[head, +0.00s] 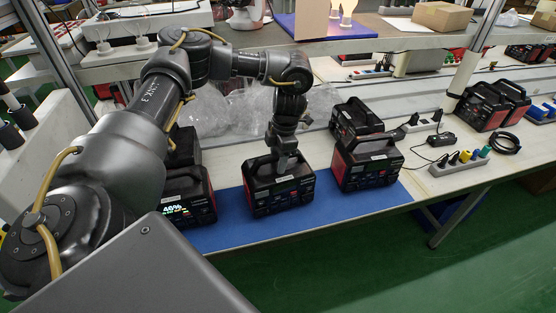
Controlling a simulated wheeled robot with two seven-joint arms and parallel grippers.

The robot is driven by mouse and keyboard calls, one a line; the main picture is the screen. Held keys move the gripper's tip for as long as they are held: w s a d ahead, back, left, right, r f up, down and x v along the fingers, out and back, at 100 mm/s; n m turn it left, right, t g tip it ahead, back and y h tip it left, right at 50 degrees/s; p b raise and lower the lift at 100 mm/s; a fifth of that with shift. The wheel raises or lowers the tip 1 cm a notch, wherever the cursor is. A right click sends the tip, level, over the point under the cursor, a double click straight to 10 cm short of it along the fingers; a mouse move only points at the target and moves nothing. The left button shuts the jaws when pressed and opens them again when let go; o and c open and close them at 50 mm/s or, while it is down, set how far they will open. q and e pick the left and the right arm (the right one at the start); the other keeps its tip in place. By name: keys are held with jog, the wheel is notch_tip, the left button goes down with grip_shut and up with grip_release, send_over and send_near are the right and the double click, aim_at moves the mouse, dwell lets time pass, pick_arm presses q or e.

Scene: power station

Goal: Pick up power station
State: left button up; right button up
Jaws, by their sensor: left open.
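Several black and red power stations stand on a blue mat (228,206) on the workbench. The middle power station (282,192) is upright, with a handle on top. My left arm comes in from the left, and my left gripper (284,163) points down at this handle. It is open, with its fingers at the handle; whether they touch it is hard to tell. The left power station (188,196) shows a lit display reading about 46% and is partly hidden behind my arm. The right power station (370,165) stands apart, with another (352,119) behind it. My right gripper is not in view.
More power stations (490,106) stand at the bench's right end. A power strip (459,167), a small charger (441,140) and a coiled cable lie nearby. Clear plastic wrap (235,115) lies behind the middle power station. A shelf with a cardboard box (441,17) hangs above the bench.

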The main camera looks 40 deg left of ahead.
pick_arm(q)
grip_shut()
dwell(1.2)
jog(key=shift+w+r, duration=0.1)
